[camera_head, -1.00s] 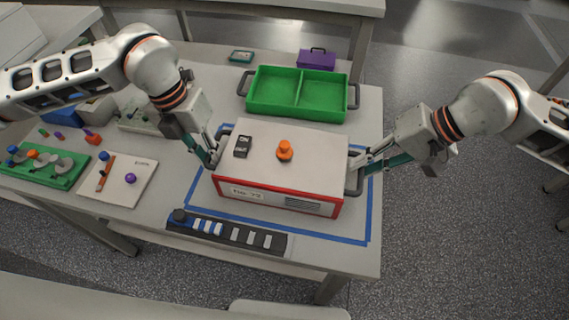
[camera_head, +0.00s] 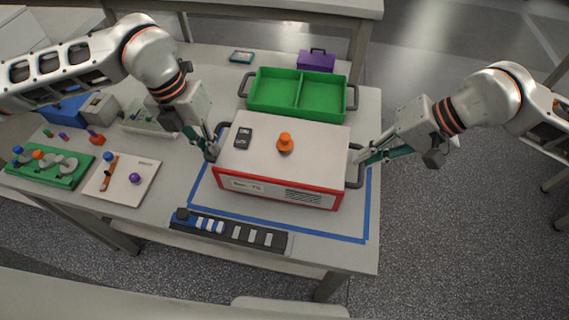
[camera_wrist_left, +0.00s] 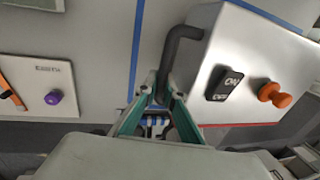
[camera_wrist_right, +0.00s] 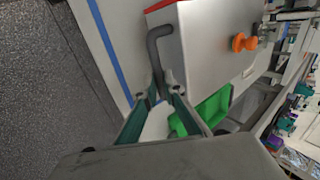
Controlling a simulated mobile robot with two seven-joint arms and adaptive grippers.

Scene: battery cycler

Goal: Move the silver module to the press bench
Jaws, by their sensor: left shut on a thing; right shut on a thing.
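The silver module (camera_head: 268,170), a box with a red-trimmed front, an orange knob and a dark on/off switch, is over the blue-taped area of the workbench and looks slightly raised. It also shows in the left wrist view (camera_wrist_left: 245,65) and the right wrist view (camera_wrist_right: 210,45). My left gripper (camera_head: 212,150) is shut on its dark left side handle, also seen in the left wrist view (camera_wrist_left: 180,45). My right gripper (camera_head: 361,160) is shut on its right side handle, also seen in the right wrist view (camera_wrist_right: 155,45). I cannot tell which surface is the press bench.
A green two-part tray (camera_head: 297,93) stands just behind the module, with a purple case (camera_head: 316,62) farther back. A dark strip with several slots (camera_head: 230,231) lies in front. A white board (camera_head: 120,179) and a green board (camera_head: 50,168) lie left. Another bench (camera_head: 280,8) stands behind.

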